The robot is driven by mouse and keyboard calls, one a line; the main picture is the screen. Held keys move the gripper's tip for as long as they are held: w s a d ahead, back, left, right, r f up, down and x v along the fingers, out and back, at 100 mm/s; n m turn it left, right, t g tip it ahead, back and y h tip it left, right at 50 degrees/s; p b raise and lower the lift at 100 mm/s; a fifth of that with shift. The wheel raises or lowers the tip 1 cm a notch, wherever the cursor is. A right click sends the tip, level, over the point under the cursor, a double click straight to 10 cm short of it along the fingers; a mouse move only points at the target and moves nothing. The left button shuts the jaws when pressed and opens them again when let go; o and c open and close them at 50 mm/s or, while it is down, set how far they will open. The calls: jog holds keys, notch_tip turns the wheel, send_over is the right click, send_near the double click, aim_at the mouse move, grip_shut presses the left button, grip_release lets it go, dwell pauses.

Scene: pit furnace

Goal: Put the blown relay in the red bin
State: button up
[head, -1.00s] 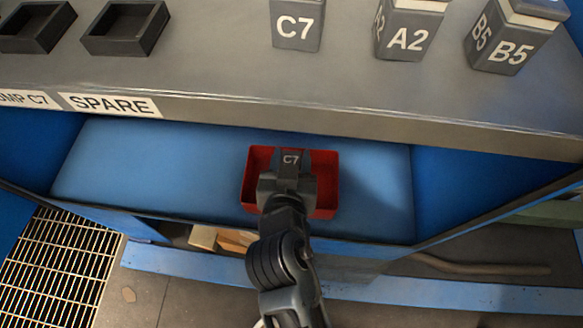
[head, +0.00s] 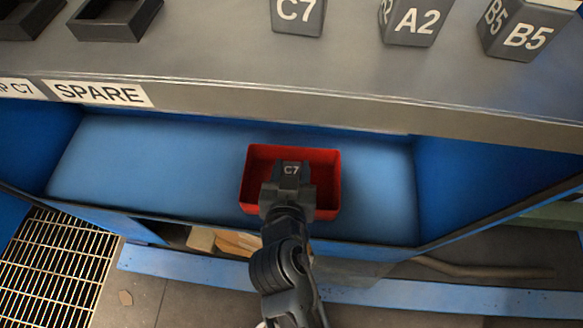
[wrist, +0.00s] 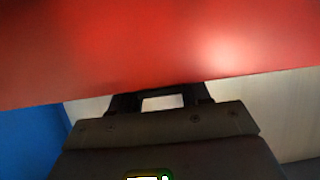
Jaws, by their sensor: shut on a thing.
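A dark block marked C7 (head: 291,169) is held at the end of my gripper (head: 290,178), which is shut on it. The block is over or within the opening of the red bin (head: 333,165), which rests on a blue shelf below the bench. How deep the block is cannot be told. In the wrist view, a red surface of the bin (wrist: 150,45) fills the top and hides the fingertips and the block. The gripper's body (wrist: 160,125) shows below it.
The grey bench (head: 360,90) overhangs behind the bin. On it stand blocks marked C7 (head: 298,12), A2 (head: 412,20) and B5 (head: 522,32), and dark trays (head: 115,18) above a SPARE label (head: 98,93). The blue shelf (head: 150,175) is clear left of the bin.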

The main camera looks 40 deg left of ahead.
jog(key=shift+f, duration=0.1)
jog(key=o, duration=1.1)
jog(key=shift+r+p, duration=0.65)
jog(key=shift+s+d+r, duration=0.15)
jog(key=shift+s+r, duration=0.05)
jog(key=v, duration=1.1)
jog(key=shift+s+d+p, duration=0.15)
jog(key=shift+s+p, duration=0.05)
jog(key=shift+p, duration=0.1)
